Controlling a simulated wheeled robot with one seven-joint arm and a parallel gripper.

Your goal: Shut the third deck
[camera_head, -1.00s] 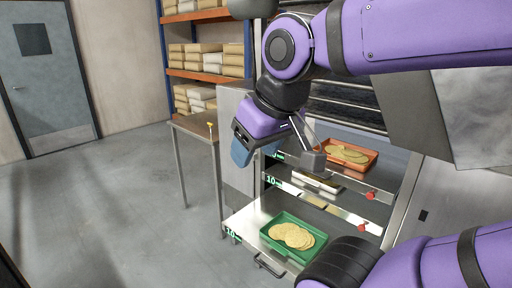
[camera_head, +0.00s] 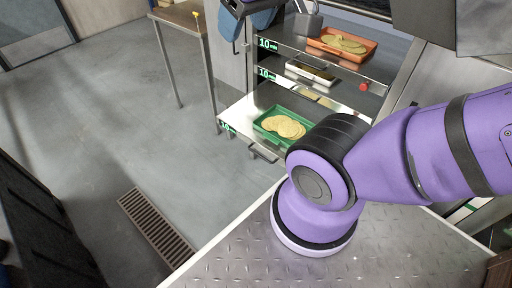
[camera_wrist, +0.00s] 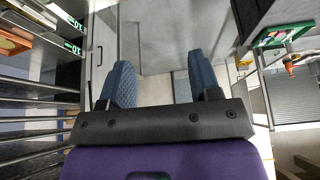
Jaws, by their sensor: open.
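The cooling rack (camera_head: 388,88) has stacked decks with green "10" labels. The upper deck holds an orange tray (camera_head: 345,56) of round chips. A deck below it holds a narrow pale tray (camera_head: 311,73), partly covered from view. The lowest visible deck (camera_head: 243,109) sticks out farthest and holds a green tray (camera_head: 263,124) of round chips. A handle (camera_head: 263,154) hangs at its front. My gripper (camera_head: 246,22) is open and empty, left of the rack's upper decks, cut by the top edge. Its two blue fingers stand apart in the wrist view (camera_wrist: 160,85).
A red knob (camera_head: 364,86) sits at the rack's right side. A small table (camera_head: 181,17) stands left of the rack. Open grey floor (camera_head: 100,120) lies in front, with a drain grate (camera_head: 155,228). My arm hides the rack's lower right.

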